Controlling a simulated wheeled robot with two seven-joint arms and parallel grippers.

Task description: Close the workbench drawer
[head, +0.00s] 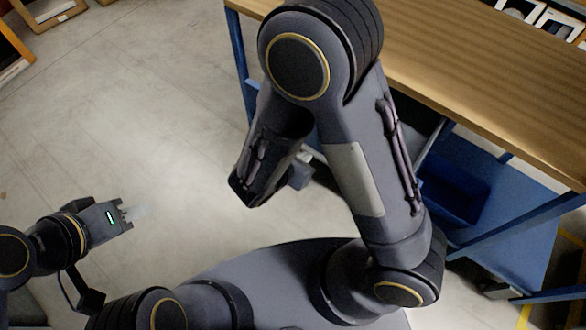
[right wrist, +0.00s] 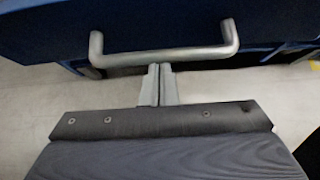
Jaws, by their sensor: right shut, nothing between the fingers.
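In the right wrist view the dark blue drawer front (right wrist: 160,22) fills the top, with a silver bar handle (right wrist: 200,54) across it. My right gripper (right wrist: 160,68) is shut and empty, its fingertips at the lower edge of the handle bar in the picture; I cannot tell whether they touch it. In the head view the workbench (head: 470,75) has a wooden top and blue legs. My right arm hides most of its drawer, so how far it is open is unclear. My left gripper (head: 140,211) is at the lower left, far from the bench; its fingers are blurred.
A blue bin (head: 455,190) sits low under the workbench at the right. Framed items (head: 540,18) lie at the bench's far right end. Wooden crates (head: 48,12) stand at the upper left. The concrete floor (head: 150,110) left of the bench is clear.

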